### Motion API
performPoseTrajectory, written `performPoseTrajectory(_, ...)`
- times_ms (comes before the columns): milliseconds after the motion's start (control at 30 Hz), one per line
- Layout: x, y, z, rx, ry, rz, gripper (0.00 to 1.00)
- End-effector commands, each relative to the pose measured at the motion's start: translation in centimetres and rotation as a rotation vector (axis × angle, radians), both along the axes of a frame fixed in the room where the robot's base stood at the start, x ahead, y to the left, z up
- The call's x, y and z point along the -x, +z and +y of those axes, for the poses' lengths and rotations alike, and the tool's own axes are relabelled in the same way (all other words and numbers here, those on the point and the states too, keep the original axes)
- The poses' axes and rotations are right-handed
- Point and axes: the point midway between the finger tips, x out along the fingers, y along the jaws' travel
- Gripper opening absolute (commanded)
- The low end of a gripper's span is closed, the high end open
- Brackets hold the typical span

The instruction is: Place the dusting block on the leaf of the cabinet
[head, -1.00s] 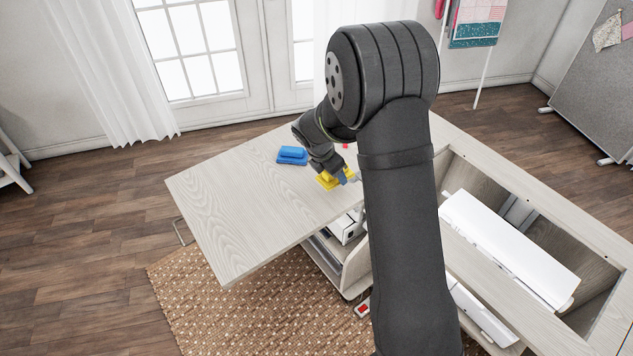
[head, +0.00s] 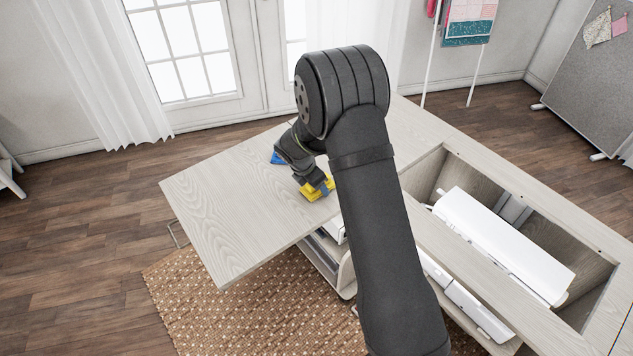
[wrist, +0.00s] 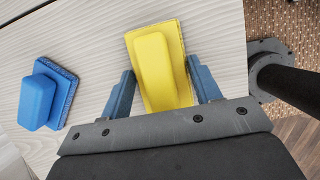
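A yellow block with a raised grip (head: 316,190) is at my gripper (wrist: 163,80), over the cabinet's pale wooden leaf (head: 225,205) near its front edge. In the wrist view the yellow block (wrist: 156,65) sits between my two blue fingers, which close in on its sides. I cannot tell whether its underside touches the leaf. A blue block of similar shape (wrist: 47,95) lies on the leaf to the left of my gripper. In the head view only a corner of the blue block (head: 277,158) shows, the rest hidden behind my arm.
The cabinet's open well holds a white machine (head: 500,240) to the right. Below the leaf's front edge is a woven rug (head: 215,310). The left part of the leaf is bare. My arm covers the middle of the head view.

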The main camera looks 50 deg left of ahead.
Motion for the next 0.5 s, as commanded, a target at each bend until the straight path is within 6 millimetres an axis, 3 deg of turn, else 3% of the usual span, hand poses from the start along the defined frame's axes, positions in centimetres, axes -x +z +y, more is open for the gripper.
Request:
performPoseTrajectory(33, -0.01, 0.00, 0.01, 0.000, 0.000, 0.000, 0.65)
performPoseTrajectory(100, -0.01, 0.01, 0.01, 0.000, 0.000, 0.000, 0.79)
performPoseTrajectory(500, 0.17, 0.81, 0.07, -0.003, 0.001, -0.001, 0.79)
